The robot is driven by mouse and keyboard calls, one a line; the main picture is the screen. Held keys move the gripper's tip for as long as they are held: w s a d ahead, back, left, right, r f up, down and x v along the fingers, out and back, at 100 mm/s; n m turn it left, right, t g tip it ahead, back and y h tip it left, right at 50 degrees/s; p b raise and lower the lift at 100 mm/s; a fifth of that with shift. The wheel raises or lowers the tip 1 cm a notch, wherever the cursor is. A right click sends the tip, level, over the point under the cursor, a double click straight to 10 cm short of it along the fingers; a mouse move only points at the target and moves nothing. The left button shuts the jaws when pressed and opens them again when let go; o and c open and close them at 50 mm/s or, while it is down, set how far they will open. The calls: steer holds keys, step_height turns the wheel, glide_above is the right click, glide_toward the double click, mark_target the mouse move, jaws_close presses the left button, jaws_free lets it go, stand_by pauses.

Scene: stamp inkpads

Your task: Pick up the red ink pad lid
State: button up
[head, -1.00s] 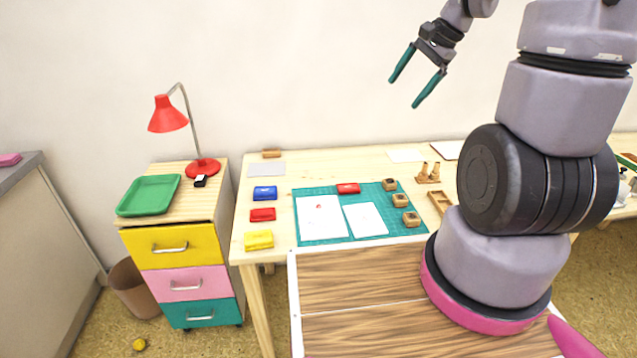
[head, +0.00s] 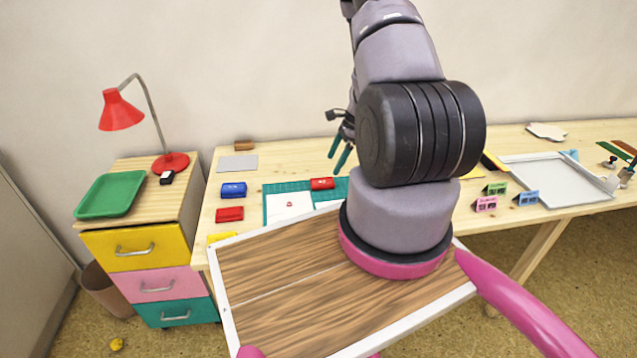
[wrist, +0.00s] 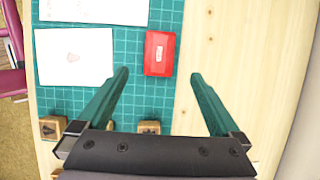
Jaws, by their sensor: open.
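A small red ink pad case (head: 322,184) lies on the back edge of the green cutting mat. In the wrist view the red case (wrist: 159,53) lies ahead of the fingertips, near the middle between them; its lid looks shut on it, but the seam cannot be told. A second red case (head: 229,214) lies on the table left of the mat, between the blue and yellow ones. My gripper (head: 335,163) is open and empty, above the mat near the first red case. It also shows in the wrist view (wrist: 160,74), with one teal finger to each side.
A blue case (head: 234,190) and a partly hidden yellow case (head: 221,238) lie left of the mat. White paper (wrist: 75,55) lies beside the red case. Wooden stamps (wrist: 149,127) stand near my fingers. Bare table (wrist: 225,45) is right of the mat in the wrist view.

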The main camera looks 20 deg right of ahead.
mark_target(324, 182)
steer(key=x, duration=0.7)
steer(key=shift+f, duration=0.1)
steer(key=c, duration=1.4)
